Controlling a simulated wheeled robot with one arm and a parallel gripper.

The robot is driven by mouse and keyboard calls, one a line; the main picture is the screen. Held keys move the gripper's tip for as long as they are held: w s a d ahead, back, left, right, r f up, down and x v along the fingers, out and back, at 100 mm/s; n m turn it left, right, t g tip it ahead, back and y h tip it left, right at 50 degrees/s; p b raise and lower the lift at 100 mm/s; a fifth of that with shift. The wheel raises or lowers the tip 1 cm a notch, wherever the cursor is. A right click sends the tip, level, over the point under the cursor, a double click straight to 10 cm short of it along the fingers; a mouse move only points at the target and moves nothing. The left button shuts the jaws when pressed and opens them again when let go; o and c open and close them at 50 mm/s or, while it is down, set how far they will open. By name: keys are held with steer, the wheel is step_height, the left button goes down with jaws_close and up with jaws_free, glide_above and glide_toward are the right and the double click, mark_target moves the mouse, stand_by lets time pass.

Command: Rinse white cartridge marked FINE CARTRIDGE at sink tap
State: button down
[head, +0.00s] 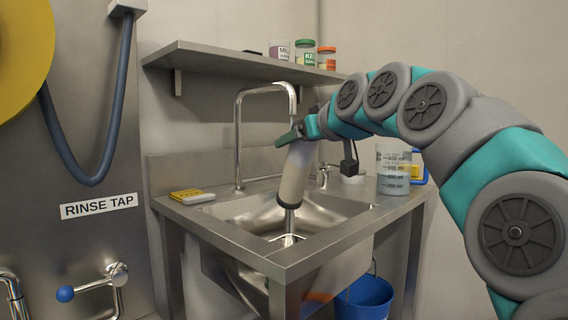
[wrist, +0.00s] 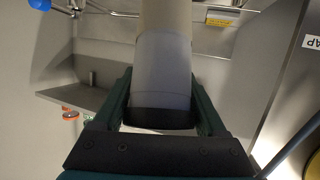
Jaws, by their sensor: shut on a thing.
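The pale cartridge (head: 294,175) with dark end bands hangs nearly upright over the sink (head: 235,207), its lower end tilted slightly left. My gripper (head: 290,136) is shut on its upper end. In the wrist view the cartridge (wrist: 163,65) sits between the two green fingers of my gripper (wrist: 160,100). No marking on it is readable. The curved tap (head: 238,130) stands behind the sink, with its spout just above the gripper. A bright vertical streak shows below the cartridge; I cannot tell whether it is water.
A yellow sponge-like block (head: 190,196) lies on the sink's left rim. A graduated beaker (head: 393,174) stands on the right. Jars (head: 305,52) stand on the shelf above. A "RINSE TAP" sign (head: 98,206) and a blue-knobbed lever (head: 66,293) are on the left panel. A blue bucket (head: 365,299) is below.

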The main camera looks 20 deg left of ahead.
steer(key=shift+r, duration=0.1)
steer(key=shift+s+d+r+p, duration=0.5)
steer(key=shift+s+d+r, duration=1.3)
steer(key=shift+r, duration=0.15)
steer(key=shift+a, duration=0.1)
steer(key=shift+s, duration=0.1)
